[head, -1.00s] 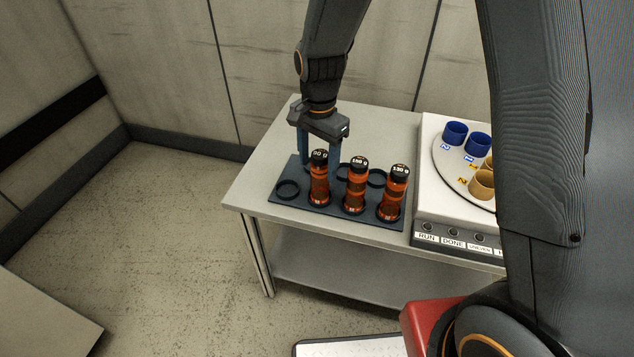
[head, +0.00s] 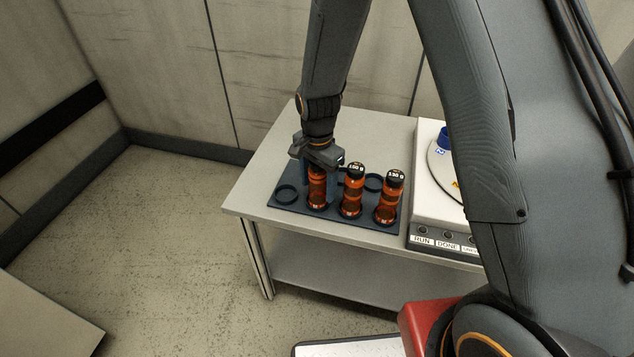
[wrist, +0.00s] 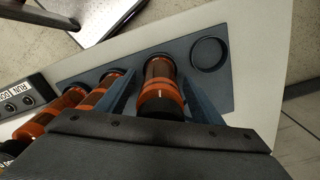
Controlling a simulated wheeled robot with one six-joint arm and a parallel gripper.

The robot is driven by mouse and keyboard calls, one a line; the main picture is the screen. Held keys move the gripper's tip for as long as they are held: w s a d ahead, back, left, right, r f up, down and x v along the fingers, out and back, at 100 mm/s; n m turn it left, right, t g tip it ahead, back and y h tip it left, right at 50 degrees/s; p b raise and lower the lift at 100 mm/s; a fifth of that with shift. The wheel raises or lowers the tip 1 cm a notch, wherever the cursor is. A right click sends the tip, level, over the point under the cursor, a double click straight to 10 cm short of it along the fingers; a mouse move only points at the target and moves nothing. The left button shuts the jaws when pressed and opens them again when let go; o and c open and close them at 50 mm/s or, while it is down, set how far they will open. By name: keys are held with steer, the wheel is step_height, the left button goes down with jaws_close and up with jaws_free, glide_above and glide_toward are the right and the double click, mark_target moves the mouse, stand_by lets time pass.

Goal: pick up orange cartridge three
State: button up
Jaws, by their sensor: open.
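Three orange cartridges with black caps stand upright in a dark rack (head: 272,203) on the table. The leftmost cartridge (head: 317,188) has its cap hidden under my gripper (head: 318,172). The middle cartridge (head: 351,192) and the right cartridge (head: 390,195) stand to its right. Which one is number three I cannot tell. In the wrist view, the leftmost cartridge (wrist: 162,88) stands between the two blue-grey fingers of my gripper (wrist: 164,98), which are open around it. The other two cartridges (wrist: 105,95) (wrist: 55,112) show at the left there.
A white machine (head: 428,205) with a round plate and front buttons stands at the right, partly hidden by my arm. The table's left part (head: 255,185) is clear.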

steer(key=c, duration=1.2)
steer(key=shift+o, duration=0.2)
steer(key=shift+r, duration=0.1)
